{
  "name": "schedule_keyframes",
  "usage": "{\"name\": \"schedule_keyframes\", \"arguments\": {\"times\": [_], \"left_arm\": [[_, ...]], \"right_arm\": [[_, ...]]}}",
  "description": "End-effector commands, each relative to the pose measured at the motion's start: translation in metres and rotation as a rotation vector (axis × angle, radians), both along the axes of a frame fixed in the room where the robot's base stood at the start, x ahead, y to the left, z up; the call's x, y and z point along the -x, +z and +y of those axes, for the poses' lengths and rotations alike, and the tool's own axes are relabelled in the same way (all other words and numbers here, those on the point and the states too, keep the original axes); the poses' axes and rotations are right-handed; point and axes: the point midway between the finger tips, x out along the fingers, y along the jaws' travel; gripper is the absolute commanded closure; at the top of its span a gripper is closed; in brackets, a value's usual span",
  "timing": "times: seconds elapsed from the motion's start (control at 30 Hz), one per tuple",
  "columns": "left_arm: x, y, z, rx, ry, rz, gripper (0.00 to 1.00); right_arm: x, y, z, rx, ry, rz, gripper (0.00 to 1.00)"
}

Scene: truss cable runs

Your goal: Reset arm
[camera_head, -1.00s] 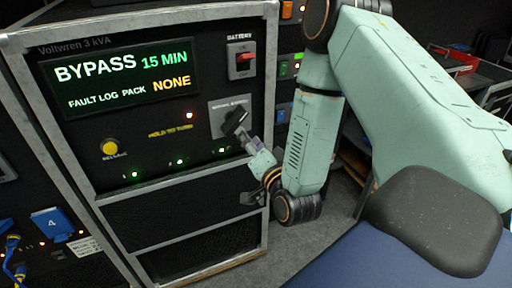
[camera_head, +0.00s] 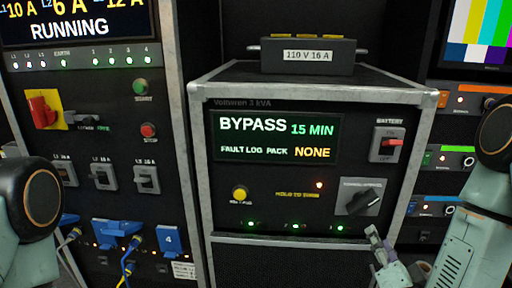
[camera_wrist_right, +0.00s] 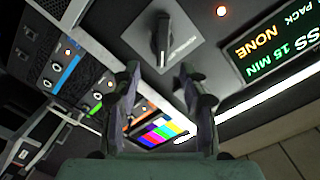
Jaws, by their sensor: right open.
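My right gripper (camera_head: 378,246) is at the lower right of the head view, just below and beside the black rotary switch (camera_head: 364,201) on the Voltwren unit (camera_head: 205,160). In the right wrist view the gripper (camera_wrist_right: 155,85) shows two fingers spread apart with nothing between them. The rotary switch (camera_wrist_right: 161,42) is beyond the fingertips on its grey plate, apart from them. The unit's display (camera_head: 277,137) reads BYPASS, 15 MIN, FAULT LOG, PACK NONE. Part of my left arm shows at the left edge of the head view; its gripper is out of frame.
A power cabinet (camera_head: 108,100) with a red-yellow switch (camera_head: 43,109) and blue plugs (camera_head: 115,233) stands at left. A black 110 V 16 A box (camera_head: 308,56) sits on the unit. A rack with a colour-bar monitor (camera_head: 478,35) is at right. A red battery switch (camera_head: 393,142) is above the rotary switch.

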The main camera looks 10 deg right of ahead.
Motion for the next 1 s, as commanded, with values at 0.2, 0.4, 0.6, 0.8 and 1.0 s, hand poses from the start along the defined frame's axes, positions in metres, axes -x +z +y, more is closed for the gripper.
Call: {"name": "schedule_keyframes", "arguments": {"times": [0.2,0.4,0.6,0.8,1.0], "left_arm": [[0.000,0.000,0.000,0.000,0.000,0.000,1.00],[0.000,0.000,0.000,0.000,0.000,0.000,1.00],[0.000,0.000,0.000,0.000,0.000,0.000,1.00],[0.000,0.000,0.000,0.000,0.000,0.000,1.00],[0.000,0.000,0.000,0.000,0.000,0.000,1.00]], "right_arm": [[0.014,-0.069,0.019,0.088,0.092,0.354,0.57],[0.074,-0.150,0.058,0.194,0.297,0.792,0.57],[0.178,-0.208,0.091,0.292,0.557,1.236,0.57],[0.261,-0.228,0.104,0.361,0.725,1.507,0.57],[0.277,-0.233,0.107,0.391,0.763,1.540,0.57]]}}
